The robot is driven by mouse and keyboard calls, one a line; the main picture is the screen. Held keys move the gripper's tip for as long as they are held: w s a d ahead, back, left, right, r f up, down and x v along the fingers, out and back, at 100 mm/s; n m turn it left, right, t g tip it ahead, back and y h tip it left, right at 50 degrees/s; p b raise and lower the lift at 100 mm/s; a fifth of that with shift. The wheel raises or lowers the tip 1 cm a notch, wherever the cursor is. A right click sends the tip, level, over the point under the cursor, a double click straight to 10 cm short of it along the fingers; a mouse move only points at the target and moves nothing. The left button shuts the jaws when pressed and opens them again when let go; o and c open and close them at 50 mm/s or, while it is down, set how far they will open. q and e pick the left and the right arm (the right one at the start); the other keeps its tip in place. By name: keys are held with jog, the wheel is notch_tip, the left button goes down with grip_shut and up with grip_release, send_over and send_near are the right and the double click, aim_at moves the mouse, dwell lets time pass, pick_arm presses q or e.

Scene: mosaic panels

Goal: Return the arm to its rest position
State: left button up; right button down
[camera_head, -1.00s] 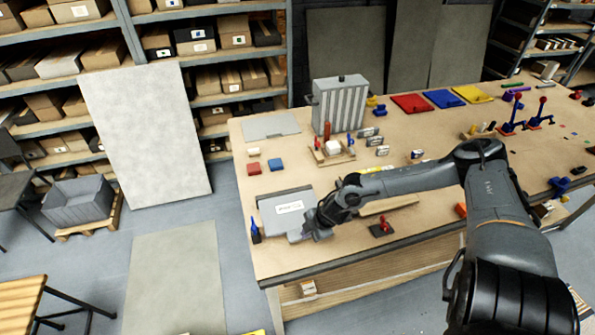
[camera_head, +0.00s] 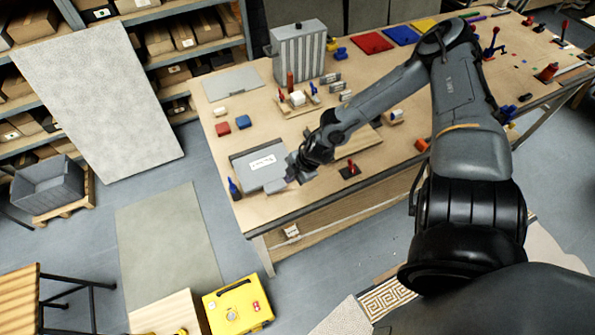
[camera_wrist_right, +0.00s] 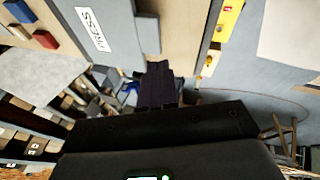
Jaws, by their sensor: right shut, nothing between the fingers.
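My right arm (camera_head: 463,125) reaches from the lower right over the workbench (camera_head: 290,205). My right gripper (camera_head: 278,184) is at the bench's front left, at the right front corner of a grey flat case with a white label (camera_head: 243,167). It is shut and empty. In the right wrist view its dark fingers (camera_wrist_right: 160,85) are together, and the labelled case (camera_wrist_right: 100,30) shows beyond them. I cannot tell whether the gripper touches the case. My left gripper is not in view.
A blue bottle (camera_head: 234,189) stands at the bench's left edge, and a red-handled clamp (camera_head: 350,170) stands right of the gripper. A ribbed metal canister (camera_head: 299,50) is further back. A yellow case (camera_head: 238,306) lies below the bench. Open floor (camera_head: 215,215) is at left.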

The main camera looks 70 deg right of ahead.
jog(key=s+a+f+m+t+y+p, duration=0.1)
jog(key=s+a+m+y, duration=0.1)
jog(key=a, duration=0.8)
jog(key=s+a+m+y+p, duration=0.1)
jog(key=s+a+m+y, duration=0.15)
jog(key=a, duration=0.75)
jog(key=w+a+r+m+t+h, duration=0.2)
jog(key=w+a+r+m+t, duration=0.15)
jog(key=a+r+m, duration=0.55)
jog(key=s+d+n+g+h, duration=0.3)
jog(key=s+n+g, duration=0.1)
jog(key=s+g, duration=0.2)
jog(key=shift+s+f, duration=0.35)
jog(key=shift+f, duration=0.1)
